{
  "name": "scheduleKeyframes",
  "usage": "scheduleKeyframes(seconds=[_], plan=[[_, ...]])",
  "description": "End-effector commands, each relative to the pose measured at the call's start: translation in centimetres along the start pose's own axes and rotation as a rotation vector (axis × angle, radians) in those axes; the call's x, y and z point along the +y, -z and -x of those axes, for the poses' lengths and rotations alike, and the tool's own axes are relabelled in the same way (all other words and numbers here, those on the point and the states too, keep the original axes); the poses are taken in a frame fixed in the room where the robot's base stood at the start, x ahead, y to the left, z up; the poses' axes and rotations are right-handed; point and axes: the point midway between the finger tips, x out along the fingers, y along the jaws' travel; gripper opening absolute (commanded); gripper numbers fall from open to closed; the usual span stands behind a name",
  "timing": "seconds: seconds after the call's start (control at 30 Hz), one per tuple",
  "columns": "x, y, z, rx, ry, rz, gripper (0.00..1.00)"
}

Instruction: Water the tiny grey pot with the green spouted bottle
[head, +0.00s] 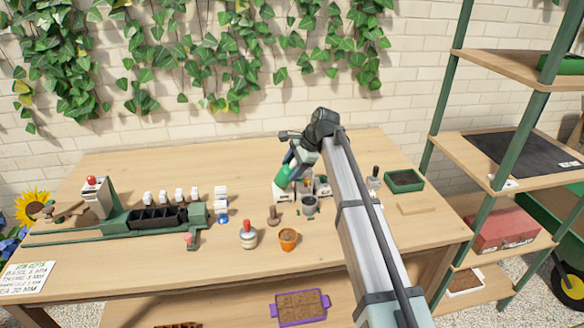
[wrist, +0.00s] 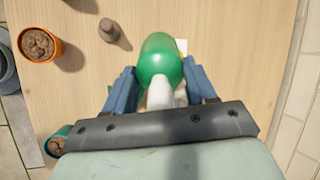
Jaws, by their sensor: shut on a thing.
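The green bottle (head: 283,177) is held between the fingers of my gripper (head: 292,163), tilted above the back middle of the table. In the wrist view its rounded green body (wrist: 161,58) sits between the two blue fingers of my gripper (wrist: 160,85), with a white part nearer the palm. I cannot make out its spout. A small grey pot (head: 309,205) stands on the table just right of and below the bottle in the head view. I cannot tell whether any water is coming out.
An orange pot (head: 289,239) with brown fill and a red-topped white bottle (head: 248,236) stand nearer the front. A brown cone-like piece (head: 273,215) is left of the grey pot. A dark green tray (head: 404,181) lies right of my arm. The front right table is clear.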

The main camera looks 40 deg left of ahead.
Motion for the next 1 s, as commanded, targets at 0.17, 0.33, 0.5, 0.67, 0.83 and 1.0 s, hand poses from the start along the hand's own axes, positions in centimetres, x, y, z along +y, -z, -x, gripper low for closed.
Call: scheduleKeyframes(seconds=[0.17, 0.33, 0.5, 0.67, 0.83, 1.0], plan=[[0.0, 0.0, 0.0, 0.000, 0.001, 0.000, 0.30], [0.0, 0.0, 0.0, 0.000, 0.000, 0.000, 0.30], [-0.3, -0.9, -0.3, 0.028, -0.033, 0.010, 0.30], [-1.3, -4.1, -0.9, 0.063, -0.092, 0.045, 0.30], [-3.7, -7.2, -1.1, 0.097, -0.145, 0.081, 0.30], [-5.8, -8.4, -1.1, 0.138, -0.201, 0.111, 0.30]])
